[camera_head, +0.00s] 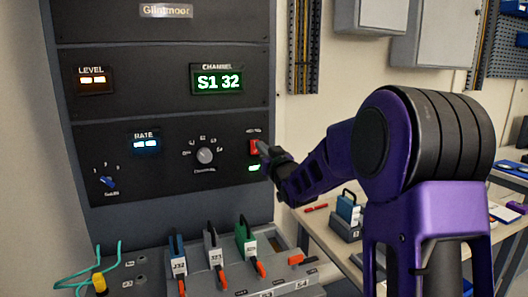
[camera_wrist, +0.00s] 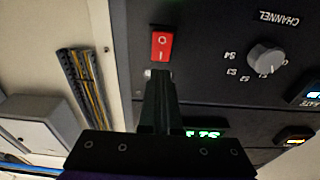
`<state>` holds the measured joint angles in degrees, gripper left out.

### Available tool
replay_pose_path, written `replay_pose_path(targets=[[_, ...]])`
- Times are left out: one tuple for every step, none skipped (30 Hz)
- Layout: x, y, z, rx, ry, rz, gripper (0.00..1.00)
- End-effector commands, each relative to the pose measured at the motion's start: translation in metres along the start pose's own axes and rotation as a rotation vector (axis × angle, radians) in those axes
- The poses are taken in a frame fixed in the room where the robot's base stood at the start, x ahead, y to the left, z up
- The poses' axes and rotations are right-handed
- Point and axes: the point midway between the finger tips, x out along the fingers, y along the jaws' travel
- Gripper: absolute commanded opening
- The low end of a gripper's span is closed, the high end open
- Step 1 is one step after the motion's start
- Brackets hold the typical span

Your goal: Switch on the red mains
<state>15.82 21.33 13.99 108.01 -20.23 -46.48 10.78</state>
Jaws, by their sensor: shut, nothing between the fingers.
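In the wrist view my gripper (camera_wrist: 158,74) points at the switch's near end. I cannot tell whether the tips touch it.
A rotary knob (camera_head: 205,155) sits left of the switch, below the green channel display (camera_head: 217,79) reading S1 32. Handled plugs, including a green one (camera_head: 245,240), stand on the grey ledge below. A workbench (camera_head: 335,222) is at the right, behind my arm.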

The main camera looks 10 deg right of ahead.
Motion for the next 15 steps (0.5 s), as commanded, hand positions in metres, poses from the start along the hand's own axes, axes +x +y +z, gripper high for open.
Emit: replay_pose_path(targets=[[0.0, -0.002, 0.001, 0.0, 0.001, -0.001, 0.0], [0.001, -0.002, 0.0, 0.0, 0.001, -0.001, 0.0], [-0.006, -0.002, -0.003, -0.002, 0.001, 0.0, 0.0], [-0.014, -0.001, -0.005, -0.002, 0.001, 0.001, 0.0], [-0.021, -0.001, -0.008, -0.003, 0.002, 0.002, 0.0], [-0.03, -0.001, -0.01, -0.003, 0.002, 0.003, 0.0], [-0.036, -0.001, -0.011, -0.003, 0.001, 0.002, 0.0], [-0.043, -0.001, -0.013, -0.003, 0.001, 0.002, 0.0], [-0.051, -0.001, -0.014, -0.003, 0.001, 0.002, 0.0], [-0.056, -0.001, -0.016, -0.003, 0.002, 0.002, 0.0], [-0.062, -0.001, -0.017, -0.002, 0.001, 0.002, 0.0], [-0.069, -0.001, -0.019, -0.002, 0.001, 0.002, 0.0], [-0.073, -0.001, -0.02, -0.002, 0.001, 0.002, 0.0], [-0.077, -0.001, -0.021, -0.003, 0.001, 0.001, 0.0], [-0.082, -0.001, -0.022, -0.002, 0.0, 0.001, 0.0]])
